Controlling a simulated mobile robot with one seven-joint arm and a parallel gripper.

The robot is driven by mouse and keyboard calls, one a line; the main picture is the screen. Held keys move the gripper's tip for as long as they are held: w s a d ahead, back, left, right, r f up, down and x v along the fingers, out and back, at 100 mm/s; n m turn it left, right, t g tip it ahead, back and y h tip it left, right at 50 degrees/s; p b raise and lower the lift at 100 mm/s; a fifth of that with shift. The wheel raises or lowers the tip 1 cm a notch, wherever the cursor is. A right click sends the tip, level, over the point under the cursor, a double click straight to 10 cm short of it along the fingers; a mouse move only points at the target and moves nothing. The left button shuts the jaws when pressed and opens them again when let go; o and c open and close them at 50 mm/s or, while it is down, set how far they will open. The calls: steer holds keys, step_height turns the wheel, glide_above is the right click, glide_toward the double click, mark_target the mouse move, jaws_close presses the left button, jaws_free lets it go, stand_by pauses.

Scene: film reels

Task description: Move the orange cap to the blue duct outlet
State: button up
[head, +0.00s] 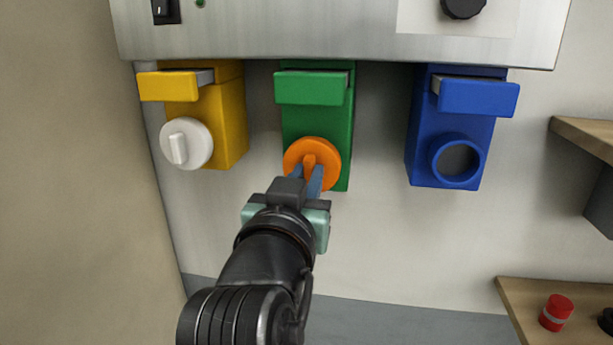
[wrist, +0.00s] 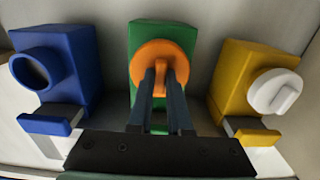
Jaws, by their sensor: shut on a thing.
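The orange cap (head: 312,152) is a round disc with a raised grip bar, at the lower front of the green duct (head: 318,112). My gripper (head: 312,172) is shut on the cap's grip bar. The wrist view also shows the orange cap (wrist: 160,55) between the two fingers (wrist: 160,82), in front of the green duct (wrist: 135,45). The cap looks seated at the duct, but I cannot tell if it touches. The blue duct (head: 425,120) has an open round outlet (head: 459,161) with a dark inside, uncovered; the wrist view shows this outlet (wrist: 32,70) at left.
A yellow duct (head: 225,120) at left carries a white cap (head: 187,144). Yellow, green and blue handles (head: 478,97) jut out above the outlets, under a metal panel (head: 300,30). A wooden shelf (head: 520,300) at lower right holds a red item (head: 556,312). Open space lies before the ducts.

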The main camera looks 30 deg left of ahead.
steer(key=shift+s, duration=0.15)
steer(key=v, duration=0.6)
steer(key=shift+s+d, duration=0.2)
steer(key=shift+s, duration=0.15)
stand_by(0.6)
steer(key=shift+w, duration=0.1)
stand_by(1.4)
